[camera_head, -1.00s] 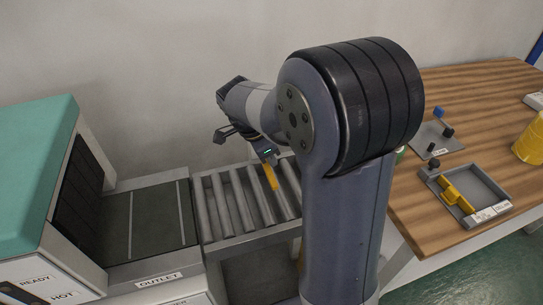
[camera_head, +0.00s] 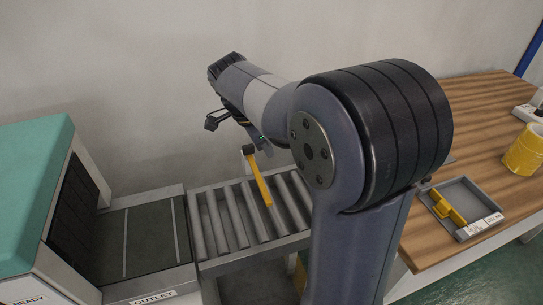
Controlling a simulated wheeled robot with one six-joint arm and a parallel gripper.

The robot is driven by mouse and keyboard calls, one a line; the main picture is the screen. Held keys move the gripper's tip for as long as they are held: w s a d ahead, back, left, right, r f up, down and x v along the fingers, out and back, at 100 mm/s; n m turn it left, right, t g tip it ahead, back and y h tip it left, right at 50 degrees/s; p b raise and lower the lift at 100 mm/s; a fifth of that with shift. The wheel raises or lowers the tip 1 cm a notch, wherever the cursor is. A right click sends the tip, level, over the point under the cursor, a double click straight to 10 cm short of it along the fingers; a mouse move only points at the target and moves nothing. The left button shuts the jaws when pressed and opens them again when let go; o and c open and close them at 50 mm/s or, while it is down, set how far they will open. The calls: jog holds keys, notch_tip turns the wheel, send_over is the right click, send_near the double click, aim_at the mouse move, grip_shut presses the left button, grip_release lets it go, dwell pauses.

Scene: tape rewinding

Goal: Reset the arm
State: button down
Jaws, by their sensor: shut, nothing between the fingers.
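My gripper (camera_head: 262,144) is at the end of my raised arm, pointing down near the far side of the roller conveyor (camera_head: 222,226). Whether that piece lies flat or stands cannot be told.
A teal-topped machine (camera_head: 36,165) with a dark outlet belt (camera_head: 107,242) stands at left. On the wooden table (camera_head: 490,105) at right are a grey tray (camera_head: 486,198) holding a yellow piece (camera_head: 446,208) and a yellow roll (camera_head: 525,152). A pale wall is behind.

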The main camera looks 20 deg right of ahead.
jog(key=shift+a+r, duration=0.1)
jog(key=shift+r, duration=0.25)
jog(key=d+f+n+p, duration=0.1)
jog(key=f, duration=0.2)
jog(key=w+d+f+n+t, duration=0.1)
jog(key=d+f+n, duration=0.1)
jog(key=f, duration=0.1)
jog(key=w+d+f+n+p, duration=0.1)
jog(key=d+f+n, duration=0.1)
jog(key=f, duration=0.1)
jog(key=shift+w+d+p, duration=0.2)
jog(key=shift+p, duration=0.15)
jog(key=shift+w+d+f+n+t+y+p, duration=0.1)
jog(key=shift+w+d+n+t+y+p, duration=0.2)
jog(key=shift+w+d+n+p, duration=0.55)
jog(key=shift+w+d+f+n+t+y+p, duration=0.1)
jog(key=shift+w+d+n+t+y+p, duration=0.2)
jog(key=shift+w+n+p, duration=0.65)
jog(key=shift+w+d+f+n+t+y+p, duration=0.1)
jog(key=shift+w+d+n+t+y+p, duration=0.35)
jog(key=shift+n+p, duration=0.8)
jog(key=shift+d, duration=0.15)
